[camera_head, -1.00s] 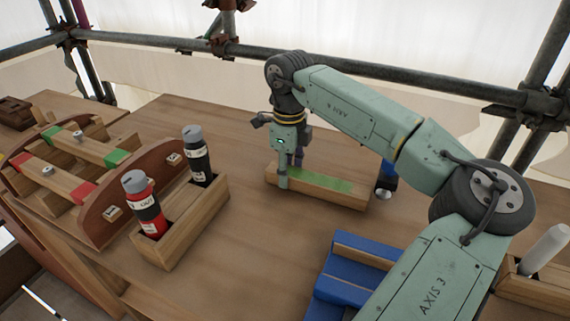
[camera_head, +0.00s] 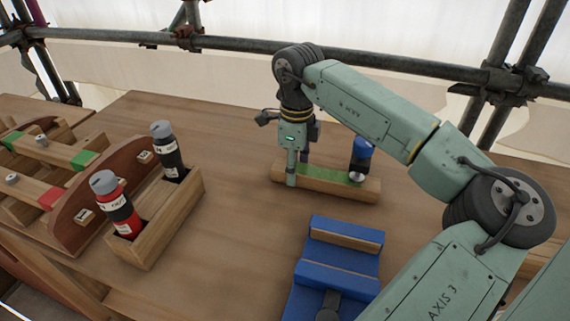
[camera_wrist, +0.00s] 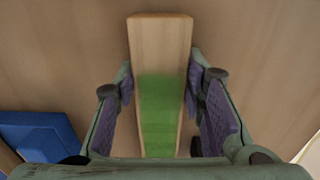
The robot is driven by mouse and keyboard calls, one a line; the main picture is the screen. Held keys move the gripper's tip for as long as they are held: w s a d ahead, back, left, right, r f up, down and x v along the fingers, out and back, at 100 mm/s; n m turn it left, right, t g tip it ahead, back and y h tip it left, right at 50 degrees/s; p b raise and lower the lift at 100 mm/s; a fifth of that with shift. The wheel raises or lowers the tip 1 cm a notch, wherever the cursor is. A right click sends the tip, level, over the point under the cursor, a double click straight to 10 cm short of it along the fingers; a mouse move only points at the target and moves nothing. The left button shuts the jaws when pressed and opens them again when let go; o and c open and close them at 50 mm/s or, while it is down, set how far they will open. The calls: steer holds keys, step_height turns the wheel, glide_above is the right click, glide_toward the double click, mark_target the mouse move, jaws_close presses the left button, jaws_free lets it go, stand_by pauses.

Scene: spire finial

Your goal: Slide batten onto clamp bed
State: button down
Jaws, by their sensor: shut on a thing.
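The batten (camera_head: 335,191) is a long wooden bar with a green patch on top. It is on or just above the tabletop, lying left to right; I cannot tell if it touches. My gripper (camera_head: 297,178) points down and is shut on the batten near its left end. In the wrist view my gripper (camera_wrist: 162,92) has its purple pads on both sides of the batten (camera_wrist: 160,45). The blue clamp bed (camera_head: 301,272) stands nearer the camera, apart from the batten. Its corner shows at lower left in the wrist view (camera_wrist: 38,138).
At left, a wooden holder (camera_head: 178,222) carries a red bottle (camera_head: 118,208) and a black bottle (camera_head: 168,152). A wooden rack (camera_head: 80,203) stands further left. Bare tabletop lies between the holder and the clamp bed.

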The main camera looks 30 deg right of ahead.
mark_target(324, 174)
steer(key=shift+s+d+p, duration=0.15)
steer(key=shift+s+d, duration=0.95)
steer(key=shift+s, duration=0.15)
steer(key=shift+s+d+p, duration=0.15)
steer(key=shift+s+d, duration=0.9)
steer(key=shift+s, duration=0.2)
steer(key=c, duration=1)
jaws_free()
steer(key=shift+o, duration=0.2)
step_height(324, 174, up, 12)
